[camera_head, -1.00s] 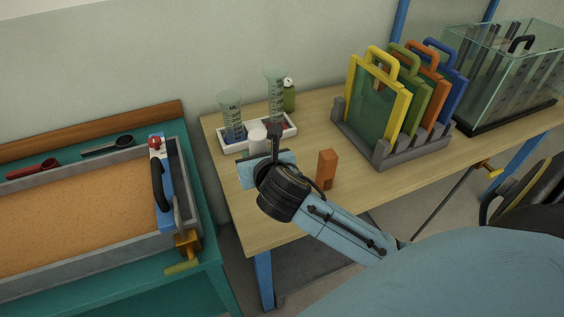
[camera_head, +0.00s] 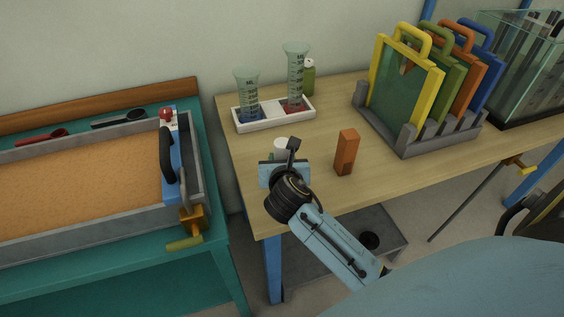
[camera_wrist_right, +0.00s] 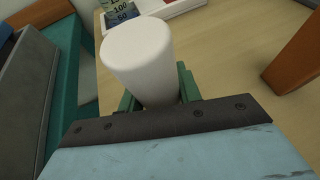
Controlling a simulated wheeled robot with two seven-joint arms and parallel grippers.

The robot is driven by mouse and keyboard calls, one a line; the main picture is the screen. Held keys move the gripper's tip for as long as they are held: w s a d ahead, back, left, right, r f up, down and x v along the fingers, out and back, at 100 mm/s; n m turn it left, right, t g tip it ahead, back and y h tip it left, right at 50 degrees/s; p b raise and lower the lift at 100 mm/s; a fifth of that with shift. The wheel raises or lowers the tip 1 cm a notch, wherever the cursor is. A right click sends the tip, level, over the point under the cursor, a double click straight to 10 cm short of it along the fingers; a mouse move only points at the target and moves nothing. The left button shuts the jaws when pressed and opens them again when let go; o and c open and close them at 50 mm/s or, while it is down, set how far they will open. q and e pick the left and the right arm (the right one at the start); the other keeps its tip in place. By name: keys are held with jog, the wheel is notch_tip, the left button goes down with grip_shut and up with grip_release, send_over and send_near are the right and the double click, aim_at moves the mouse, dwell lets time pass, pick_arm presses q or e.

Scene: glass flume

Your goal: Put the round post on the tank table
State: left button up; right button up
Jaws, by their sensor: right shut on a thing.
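The round post, a white cylinder (camera_wrist_right: 138,55), stands between the green jaws of my right gripper (camera_wrist_right: 157,92) in the right wrist view. In the head view only the post's white top (camera_head: 281,145) shows above my right gripper (camera_head: 279,158), which is shut on it over the front left of the wooden table (camera_head: 250,195). I cannot tell whether the post's bottom touches the wood. A teal table (camera_head: 222,250) stands to the left and bears a grey, sand-filled tank (camera_head: 90,237). My left gripper is out of view.
An orange block (camera_head: 346,152) stands just right of my gripper. Behind are a white tray (camera_head: 273,119) with measuring cups and a green bottle (camera_head: 308,78). A rack (camera_head: 428,143) of coloured framed panels and a glass tank (camera_head: 520,85) are to the right. A gap separates the tables.

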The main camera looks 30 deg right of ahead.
jog(key=shift+r, duration=0.15)
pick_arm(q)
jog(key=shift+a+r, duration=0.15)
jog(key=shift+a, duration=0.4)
pick_arm(e)
jog(key=shift+f, duration=0.2)
jog(key=o, duration=1.1)
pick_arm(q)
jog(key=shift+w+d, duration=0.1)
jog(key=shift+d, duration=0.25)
pick_arm(e)
jog(key=shift+r, duration=0.15)
jog(key=shift+s+a+r, duration=0.15)
jog(key=shift+s, duration=0.1)
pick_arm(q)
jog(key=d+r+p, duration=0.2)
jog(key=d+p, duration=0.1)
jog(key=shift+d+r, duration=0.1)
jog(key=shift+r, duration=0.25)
pick_arm(e)
jog(key=v, duration=1.1)
jog(key=shift+s+a, duration=0.15)
jog(key=shift+s, duration=0.05)
